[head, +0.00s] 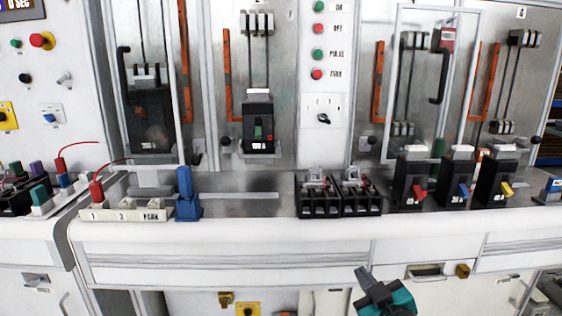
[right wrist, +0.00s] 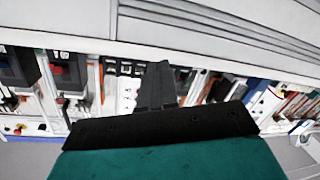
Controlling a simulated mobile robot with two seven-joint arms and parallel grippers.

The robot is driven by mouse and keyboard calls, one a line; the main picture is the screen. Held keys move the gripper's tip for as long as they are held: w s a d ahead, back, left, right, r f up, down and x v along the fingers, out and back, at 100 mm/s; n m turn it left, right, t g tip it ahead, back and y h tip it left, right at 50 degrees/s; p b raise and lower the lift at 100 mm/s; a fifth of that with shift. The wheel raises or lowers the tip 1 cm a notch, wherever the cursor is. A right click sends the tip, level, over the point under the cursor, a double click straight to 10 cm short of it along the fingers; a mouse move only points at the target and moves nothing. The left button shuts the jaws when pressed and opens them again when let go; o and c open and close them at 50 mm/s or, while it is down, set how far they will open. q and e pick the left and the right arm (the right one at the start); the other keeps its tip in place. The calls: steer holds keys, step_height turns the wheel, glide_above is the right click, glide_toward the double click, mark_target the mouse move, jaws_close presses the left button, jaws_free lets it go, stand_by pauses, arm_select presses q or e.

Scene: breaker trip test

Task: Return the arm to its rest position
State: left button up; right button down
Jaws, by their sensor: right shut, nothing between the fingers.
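My right gripper (head: 366,277) shows at the bottom of the head view, dark with a teal body. It is shut and empty, below and in front of the bench's white front edge, apart from everything on the bench. In the right wrist view its dark fingers (right wrist: 157,85) are together, with nothing between them. My left gripper is not in view.
The white bench (head: 240,235) crosses the view. A glass-doored panel (head: 425,80) rises behind. Cabinet handles (head: 425,271) are below.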

steer(key=s+f+m+g+p, duration=0.1)
steer(key=s+f+m+g, duration=0.1)
steer(key=s+f, duration=0.6)
steer(key=s+f+m+g+h, duration=0.1)
steer(key=s+f+g, duration=0.3)
steer(key=s+f, duration=0.5)
steer(key=s+m, duration=0.1)
steer(key=s, duration=0.6)
steer(key=shift+d+f+p, duration=0.2)
steer(key=shift+d+p, duration=0.2)
